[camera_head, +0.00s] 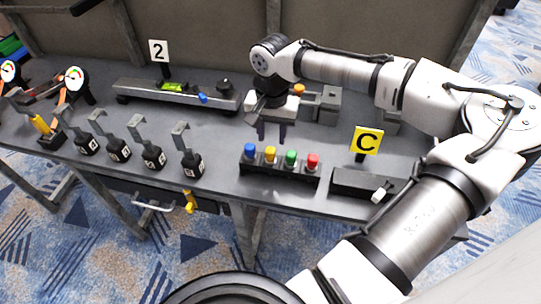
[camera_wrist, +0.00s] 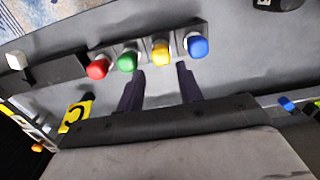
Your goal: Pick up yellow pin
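The yellow pin (camera_head: 270,155) stands in a dark holder (camera_head: 281,174) on the grey table, between a blue pin (camera_head: 250,151) on its left and a green pin (camera_head: 291,157). A red pin (camera_head: 313,161) is at the right end. In the wrist view the yellow pin (camera_wrist: 160,51) shows ahead of my gripper, roughly between the lines of its two fingers. My gripper (camera_head: 261,131) is above the table behind the pin row, pointing down. In the wrist view its dark fingers (camera_wrist: 159,80) are apart with nothing between them.
A yellow "C" sign (camera_head: 366,141) stands on a dark block (camera_head: 366,184) to the right. Several hooked black blocks (camera_head: 153,157) stand to the left. A level fixture (camera_head: 177,94) with a "2" sign (camera_head: 158,51) lies behind. The table front edge is close to the pins.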

